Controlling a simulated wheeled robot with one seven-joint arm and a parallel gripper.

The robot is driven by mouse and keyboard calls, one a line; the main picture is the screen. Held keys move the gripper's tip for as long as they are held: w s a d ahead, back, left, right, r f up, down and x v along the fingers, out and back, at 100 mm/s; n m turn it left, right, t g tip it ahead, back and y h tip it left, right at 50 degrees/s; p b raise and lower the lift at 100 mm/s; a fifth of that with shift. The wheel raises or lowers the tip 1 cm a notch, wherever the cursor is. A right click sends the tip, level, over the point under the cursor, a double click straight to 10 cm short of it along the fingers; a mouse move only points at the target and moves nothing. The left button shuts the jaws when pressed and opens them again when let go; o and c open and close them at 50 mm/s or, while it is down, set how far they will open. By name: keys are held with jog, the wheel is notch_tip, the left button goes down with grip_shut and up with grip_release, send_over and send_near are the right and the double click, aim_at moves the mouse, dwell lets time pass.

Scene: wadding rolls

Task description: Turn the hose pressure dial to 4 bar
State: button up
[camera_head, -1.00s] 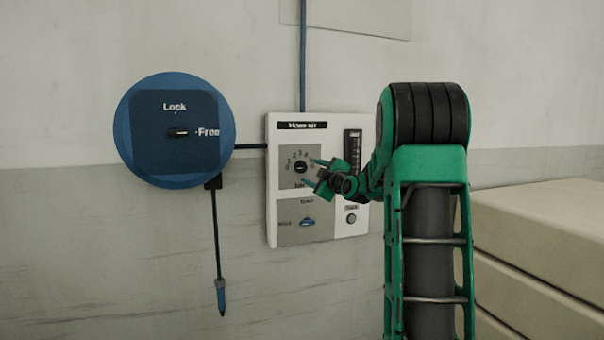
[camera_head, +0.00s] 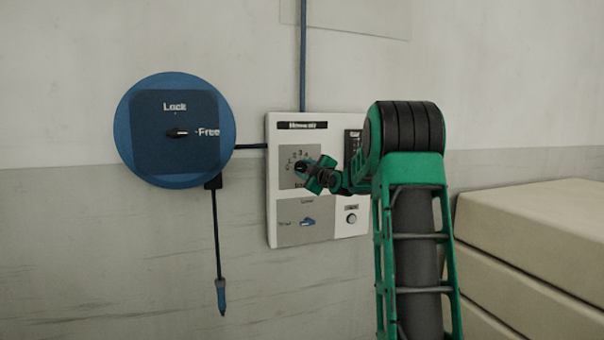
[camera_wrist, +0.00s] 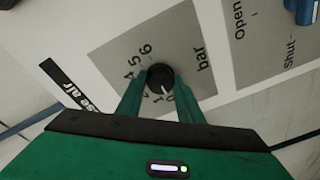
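The hose pressure dial is a black round knob (camera_wrist: 160,78) on a grey square marked "bar" in the wrist view. The figures 4, 5 and 6 show on its upper left. Its white pointer mark faces the low end of the scale, near 0 or 1, partly hidden by a finger. In the head view the dial (camera_head: 300,167) is partly covered by my gripper (camera_head: 308,172). The green fingers of my gripper (camera_wrist: 160,82) lie on both sides of the knob and appear to touch it, shut on it.
The white panel (camera_head: 285,120) also carries a blue lever (camera_head: 308,222), a gauge and a round button (camera_head: 351,218). A blue hose reel (camera_head: 150,178) with a hanging hose is on the left. Stacked beige blocks (camera_head: 540,230) stand on the right.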

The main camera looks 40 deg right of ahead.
jog(key=shift+a+f+m, duration=0.1)
jog(key=shift+f+m, duration=0.05)
jog(key=shift+m, duration=0.15)
jog(key=shift+f+m, duration=0.1)
jog(key=shift+m, duration=0.8)
jog(key=m, duration=0.4)
jog(key=shift+f+m+t, duration=0.15)
jog(key=shift+m+t, duration=0.15)
jog(key=shift+m, duration=0.1)
jog(key=m+h, duration=0.1)
jog(key=m, duration=0.5)
jog(key=shift+a+m, duration=0.15)
jog(key=shift+m, duration=0.25)
jog(key=m+h, duration=0.1)
jog(key=m, duration=0.5)
jog(key=shift+a, duration=0.1)
jog(key=shift+f+m+h, duration=0.1)
jog(key=shift+m+h, duration=0.4)
jog(key=shift+m, duration=2.3)
